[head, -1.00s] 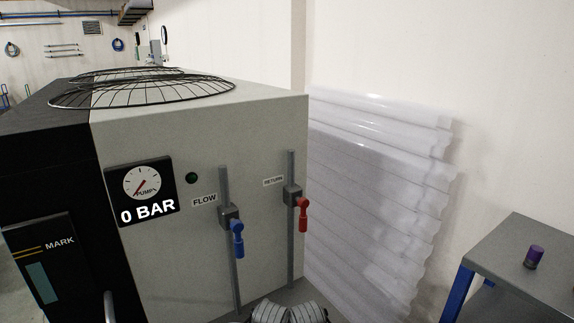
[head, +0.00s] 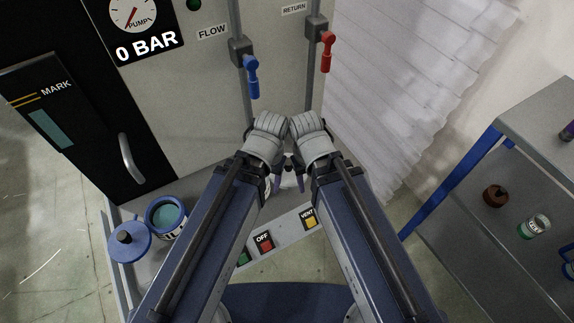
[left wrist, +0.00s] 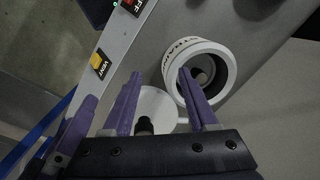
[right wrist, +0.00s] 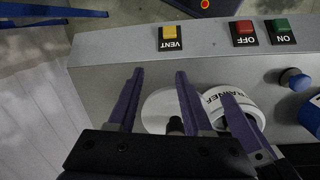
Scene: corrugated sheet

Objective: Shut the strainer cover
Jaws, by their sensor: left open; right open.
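The white strainer (left wrist: 170,68) is a round, open-topped housing on the grey ledge, with part of its lettering readable. It also shows in the right wrist view (right wrist: 240,103). Its white round cover (left wrist: 152,103), with a dark knob, is open beside it; the right wrist view also shows the cover (right wrist: 157,108). My left gripper (left wrist: 160,73) is open above the cover, one finger overlapping the strainer mouth. My right gripper (right wrist: 160,72) is open and empty above the cover. In the head view my arms hide most of both.
A blue pot (head: 155,221) with its blue lid (head: 128,246) open stands on the ledge at left. OFF (head: 265,241) and VENT (head: 309,217) buttons line the ledge front. Blue (head: 252,75) and red (head: 326,52) valve handles are above. A shelf unit (head: 470,225) stands right.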

